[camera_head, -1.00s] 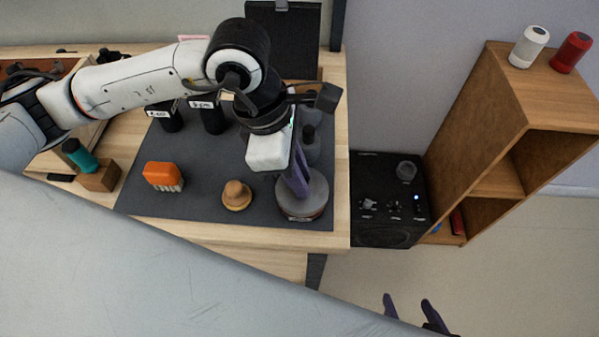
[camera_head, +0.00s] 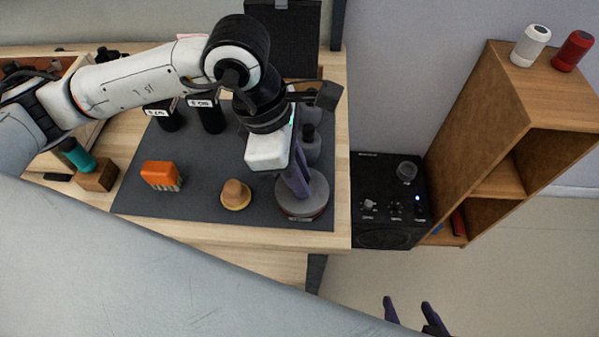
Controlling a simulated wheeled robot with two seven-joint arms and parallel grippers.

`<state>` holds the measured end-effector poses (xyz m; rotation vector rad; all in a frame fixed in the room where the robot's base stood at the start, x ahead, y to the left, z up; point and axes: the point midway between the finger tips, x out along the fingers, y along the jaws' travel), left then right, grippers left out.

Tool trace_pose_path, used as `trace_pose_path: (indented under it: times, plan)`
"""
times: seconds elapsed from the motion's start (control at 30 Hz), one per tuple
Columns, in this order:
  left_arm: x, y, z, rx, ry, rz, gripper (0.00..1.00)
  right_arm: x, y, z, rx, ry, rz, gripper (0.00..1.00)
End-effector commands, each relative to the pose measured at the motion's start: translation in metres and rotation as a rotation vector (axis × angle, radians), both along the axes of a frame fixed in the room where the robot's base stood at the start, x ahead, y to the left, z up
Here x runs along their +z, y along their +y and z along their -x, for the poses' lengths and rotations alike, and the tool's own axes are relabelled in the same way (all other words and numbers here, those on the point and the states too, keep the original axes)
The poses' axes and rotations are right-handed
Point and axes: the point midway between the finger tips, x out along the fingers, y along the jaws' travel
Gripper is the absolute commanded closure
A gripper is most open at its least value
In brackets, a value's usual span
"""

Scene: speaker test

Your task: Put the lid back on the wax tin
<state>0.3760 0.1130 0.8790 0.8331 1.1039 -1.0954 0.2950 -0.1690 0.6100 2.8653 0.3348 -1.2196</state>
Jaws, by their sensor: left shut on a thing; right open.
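The wax tin (camera_head: 305,215) stands near the front right corner of the dark mat, mostly hidden under a round grey lid (camera_head: 317,190). The lid lies on or just above the tin; I cannot tell whether it is fully seated. My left gripper (camera_head: 300,192) reaches down from above with purple fingers, shut on the lid. The fingers hide part of the lid. My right gripper (camera_head: 411,309) is open and empty at the bottom edge, away from the table, with its two purple fingers apart.
On the mat (camera_head: 205,170) are an orange brush (camera_head: 161,174), a tan round-topped applicator (camera_head: 235,193) and dark bottles (camera_head: 210,117). A grey bottle (camera_head: 310,146) stands close behind the tin. A black control box (camera_head: 385,190) and wooden shelf (camera_head: 475,150) are at right.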

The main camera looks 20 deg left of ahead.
Motion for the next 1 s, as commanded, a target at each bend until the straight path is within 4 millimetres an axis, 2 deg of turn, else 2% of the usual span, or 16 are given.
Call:
trace_pose_path:
  times: [0.97, 1.0]
  plan:
    - [-0.0004, 0.0000, 0.0000, 0.000, 0.000, 0.000, 1.00, -0.0075, 0.0000, -0.0002, 0.000, 0.000, 0.000, 0.39]
    - [-0.0004, 0.0000, 0.0000, 0.000, 0.000, 0.000, 0.83, -0.0075, 0.0000, -0.0002, 0.000, 0.000, 0.000, 0.39]
